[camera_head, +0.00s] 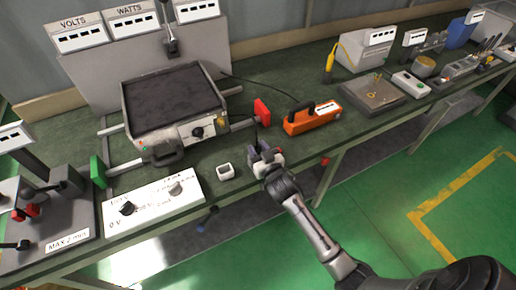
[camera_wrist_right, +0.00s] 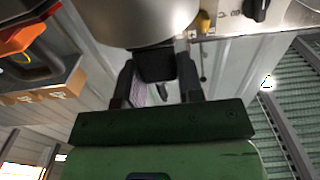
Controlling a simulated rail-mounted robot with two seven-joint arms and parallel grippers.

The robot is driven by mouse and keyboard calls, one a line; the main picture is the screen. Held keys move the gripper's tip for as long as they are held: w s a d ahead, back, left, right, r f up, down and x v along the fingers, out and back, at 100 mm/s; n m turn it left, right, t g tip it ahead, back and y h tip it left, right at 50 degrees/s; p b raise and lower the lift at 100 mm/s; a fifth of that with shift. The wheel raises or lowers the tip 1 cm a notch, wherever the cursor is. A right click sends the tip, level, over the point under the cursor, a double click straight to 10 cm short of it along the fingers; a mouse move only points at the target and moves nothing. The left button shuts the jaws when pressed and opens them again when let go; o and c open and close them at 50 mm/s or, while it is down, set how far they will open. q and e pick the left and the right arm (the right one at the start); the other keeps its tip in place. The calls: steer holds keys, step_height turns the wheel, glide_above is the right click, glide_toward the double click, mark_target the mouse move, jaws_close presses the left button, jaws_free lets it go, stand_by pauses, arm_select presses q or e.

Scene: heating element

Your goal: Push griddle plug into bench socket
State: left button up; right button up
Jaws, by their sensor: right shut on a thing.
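The griddle (camera_head: 172,98) stands on the green bench with a dark flat plate and a front control panel. My right gripper (camera_head: 265,156) is low at the bench's front edge, right of the griddle. In the right wrist view its two fingers (camera_wrist_right: 156,82) are shut on a small black block, which looks like the griddle plug (camera_wrist_right: 155,64). The plug's far end is hidden. A small white square box with a dark opening, probably the bench socket (camera_head: 226,172), sits left of the gripper, apart from it. My left gripper is not in view.
An orange case (camera_head: 312,118) stands right of the gripper. A red block (camera_head: 262,112) is on the griddle's right side, a green one (camera_head: 98,171) on its left. A white panel with knobs (camera_head: 152,204) lies left of the socket. A thin dark cable runs behind the griddle.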

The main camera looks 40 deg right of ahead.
steer(key=shift+f+b, duration=0.5)
steer(key=shift+f, duration=0.3)
steer(key=o, duration=1)
steer(key=p+v, duration=0.2)
steer(key=v, duration=1.2)
steer(key=shift+w, duration=0.1)
